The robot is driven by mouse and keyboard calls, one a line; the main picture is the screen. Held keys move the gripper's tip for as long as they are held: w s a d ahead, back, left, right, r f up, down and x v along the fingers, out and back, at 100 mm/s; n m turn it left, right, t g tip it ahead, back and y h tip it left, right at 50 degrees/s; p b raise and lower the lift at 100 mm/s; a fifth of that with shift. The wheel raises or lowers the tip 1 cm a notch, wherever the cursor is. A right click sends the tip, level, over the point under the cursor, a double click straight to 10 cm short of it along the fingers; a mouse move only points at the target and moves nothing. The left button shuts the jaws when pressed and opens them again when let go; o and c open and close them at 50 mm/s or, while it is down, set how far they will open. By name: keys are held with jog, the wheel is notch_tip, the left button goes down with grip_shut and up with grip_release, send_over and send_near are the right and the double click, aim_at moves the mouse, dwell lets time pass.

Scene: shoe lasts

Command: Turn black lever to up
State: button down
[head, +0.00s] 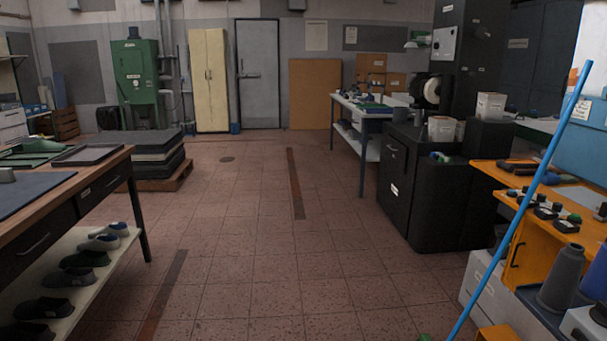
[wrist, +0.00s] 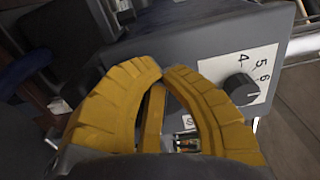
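My gripper (wrist: 163,72) shows in the wrist view as two yellow ribbed fingers. Their tips come together and nothing shows held between them. To the right of the fingers, a black knob (wrist: 240,90) sits on a white plate (wrist: 246,66) marked 4, 5 and 6, on the face of a dark grey machine (wrist: 205,42). The right finger overlaps the plate's lower left in the picture; I cannot tell whether it touches. No other black lever can be made out, and I cannot tell whether this knob is the lever. My gripper is not seen in the head view.
In the head view, the tiled floor (head: 235,235) is clear in the middle. A workbench (head: 75,195) stands at left, a black cabinet (head: 425,205) and an orange bench (head: 535,235) at right. A blue pole (head: 520,205) leans across the right side.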

jog(key=shift+d+f+b, duration=0.15)
jog(key=shift+f+b, duration=0.55)
jog(key=shift+f, duration=0.65)
jog(key=shift+s+f, duration=0.1)
jog(key=shift+f, duration=0.1)
jog(key=shift+a+f+b, duration=0.1)
jog(key=shift+a+b, duration=0.1)
jog(key=shift+b, duration=0.2)
jog(key=shift+s+a+r+b, duration=0.15)
jog(key=shift+a+b, duration=0.6)
jog(key=shift+a, duration=0.65)
jog(key=shift+s+a+r+b, duration=0.15)
jog(key=shift+a+b, duration=0.55)
jog(key=shift+a, duration=0.65)
jog(key=shift+w, duration=0.1)
